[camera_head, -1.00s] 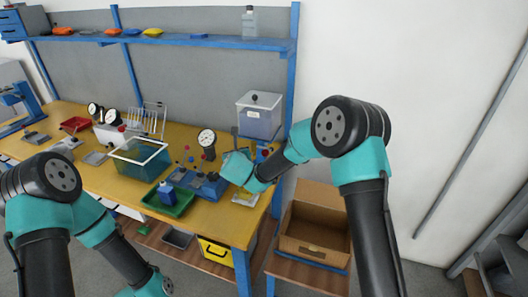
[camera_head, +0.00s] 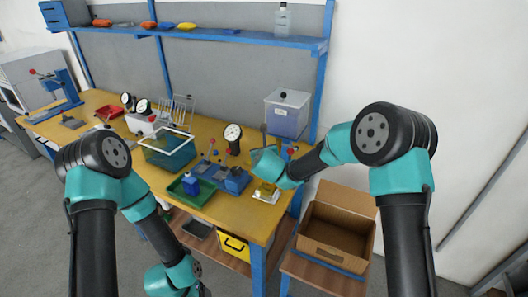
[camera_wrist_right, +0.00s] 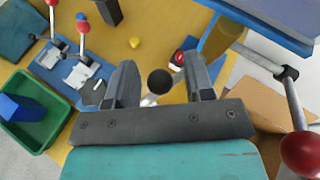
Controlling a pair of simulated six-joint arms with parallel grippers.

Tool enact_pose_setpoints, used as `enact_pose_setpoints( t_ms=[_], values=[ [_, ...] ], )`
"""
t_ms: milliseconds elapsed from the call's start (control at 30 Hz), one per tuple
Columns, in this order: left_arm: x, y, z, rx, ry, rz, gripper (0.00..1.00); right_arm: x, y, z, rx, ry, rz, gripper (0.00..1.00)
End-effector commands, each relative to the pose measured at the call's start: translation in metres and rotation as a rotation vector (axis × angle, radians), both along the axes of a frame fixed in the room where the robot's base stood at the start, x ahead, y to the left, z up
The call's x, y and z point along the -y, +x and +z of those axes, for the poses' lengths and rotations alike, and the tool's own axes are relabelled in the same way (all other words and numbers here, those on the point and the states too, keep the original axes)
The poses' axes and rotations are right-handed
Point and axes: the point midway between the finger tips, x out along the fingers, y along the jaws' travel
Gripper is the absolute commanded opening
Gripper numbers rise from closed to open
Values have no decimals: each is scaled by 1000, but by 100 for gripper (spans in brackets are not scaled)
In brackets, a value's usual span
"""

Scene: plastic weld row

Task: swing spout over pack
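A clear tank with a lid (camera_head: 287,113) stands at the bench's right end. I cannot clearly make out a spout; a yellowish cylinder hangs under a blue plate at the upper right of the right wrist view (camera_wrist_right: 222,38). A small yellow-and-white item, possibly the pack (camera_head: 266,194), lies at the bench's front right corner. My right gripper (camera_wrist_right: 160,88) is open, with a black ball knob (camera_wrist_right: 160,80) between its fingers and gaps visible at both sides. In the head view my right wrist covers this spot. My left gripper is out of view below.
A red-knobbed metal lever (camera_wrist_right: 298,150) stands close at the right. A green tray with a blue block (camera_head: 192,187), a blue fixture with levers (camera_head: 222,176) and a dial gauge (camera_head: 233,133) are to the left. An open cardboard box (camera_head: 337,232) stands beyond the bench's right end.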

Motion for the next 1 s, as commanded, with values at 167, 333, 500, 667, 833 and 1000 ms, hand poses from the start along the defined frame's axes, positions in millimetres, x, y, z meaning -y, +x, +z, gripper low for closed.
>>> enact_pose_setpoints(
  t_ms=[167,333,500,667,833,1000],
  values=[
    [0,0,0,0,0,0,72,0,0,0,0,0,0,50],
    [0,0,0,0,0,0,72,0,-3,1,0,0,0,50],
    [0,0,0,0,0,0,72,1,-16,7,1,0,0,50],
    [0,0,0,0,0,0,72,2,-40,17,0,0,1,50],
    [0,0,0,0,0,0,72,4,-70,29,1,0,1,50],
    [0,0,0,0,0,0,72,7,-101,42,1,0,0,50]
  ],
)
